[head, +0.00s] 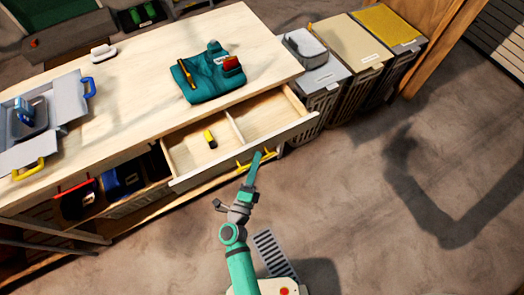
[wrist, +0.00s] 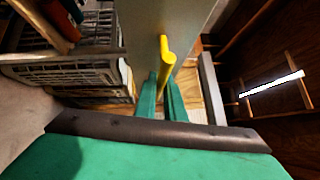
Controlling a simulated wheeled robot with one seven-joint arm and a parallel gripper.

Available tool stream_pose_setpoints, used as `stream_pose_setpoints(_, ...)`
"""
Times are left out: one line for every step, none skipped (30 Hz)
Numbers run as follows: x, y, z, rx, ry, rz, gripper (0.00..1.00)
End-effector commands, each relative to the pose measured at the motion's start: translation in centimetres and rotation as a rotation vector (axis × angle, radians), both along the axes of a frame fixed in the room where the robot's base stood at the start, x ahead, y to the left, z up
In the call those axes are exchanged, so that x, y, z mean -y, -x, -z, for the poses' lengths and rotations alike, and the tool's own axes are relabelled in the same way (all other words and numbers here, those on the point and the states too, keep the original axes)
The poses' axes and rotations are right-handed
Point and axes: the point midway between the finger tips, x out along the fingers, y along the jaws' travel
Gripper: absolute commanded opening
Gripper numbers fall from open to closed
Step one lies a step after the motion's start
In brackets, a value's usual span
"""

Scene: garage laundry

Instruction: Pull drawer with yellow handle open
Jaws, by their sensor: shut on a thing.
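The drawer (head: 180,184) under the wooden workbench stands pulled out, its inside showing two compartments split by a divider. Its yellow handle (head: 243,168) is on the front panel, and it also shows in the wrist view (wrist: 166,62). My gripper (head: 257,160) is at the drawer front, shut on the yellow handle. In the wrist view, my green fingers (wrist: 161,98) lie on either side of the handle's lower part. The finger tips are partly hidden behind the handle. A small yellow and black item (head: 210,139) lies in the drawer's left compartment.
On the workbench (head: 130,110) lie a teal bag (head: 212,78) and an open grey box (head: 62,100). Lidded bins (head: 352,60) stand right of the drawer. A lower shelf holds a blue container (head: 121,180). The floor in front and to the right is clear.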

Motion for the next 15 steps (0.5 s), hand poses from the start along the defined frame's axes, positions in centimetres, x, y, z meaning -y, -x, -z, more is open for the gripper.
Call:
stream_pose_setpoints(-0.28, 0.34, 0.07, -0.002, 0.0, -0.008, 0.0)
stream_pose_setpoints(-0.36, 0.47, 0.08, -0.002, 0.0, -0.011, 0.0)
stream_pose_setpoints(-0.46, 0.64, 0.09, -0.002, 0.0, -0.014, 0.0)
stream_pose_setpoints(-0.51, 0.73, 0.09, -0.002, 0.0, -0.018, 0.0)
stream_pose_setpoints(-0.55, 0.8, 0.09, -0.002, 0.0, -0.019, 0.0)
stream_pose_setpoints(-0.59, 0.86, 0.08, -0.002, 0.0, -0.021, 0.0)
stream_pose_setpoints(-0.61, 0.89, 0.07, -0.002, 0.0, -0.022, 0.0)
stream_pose_setpoints(-0.63, 0.9, 0.07, -0.002, 0.0, -0.022, 0.0)
stream_pose_setpoints(-0.67, 0.91, 0.07, -0.001, 0.001, -0.022, 0.0)
stream_pose_setpoints(-0.71, 0.91, 0.07, -0.002, 0.001, -0.024, 0.0)
stream_pose_setpoints(-0.73, 0.91, 0.07, -0.002, 0.001, -0.024, 0.0)
stream_pose_setpoints(-0.74, 0.9, 0.07, -0.002, 0.001, -0.024, 0.0)
stream_pose_setpoints(-0.74, 0.9, 0.07, -0.002, 0.001, -0.024, 0.0)
stream_pose_setpoints(-0.75, 0.9, 0.07, -0.002, 0.001, -0.024, 0.0)
stream_pose_setpoints(-0.74, 0.89, 0.07, -0.002, 0.001, -0.024, 0.0)
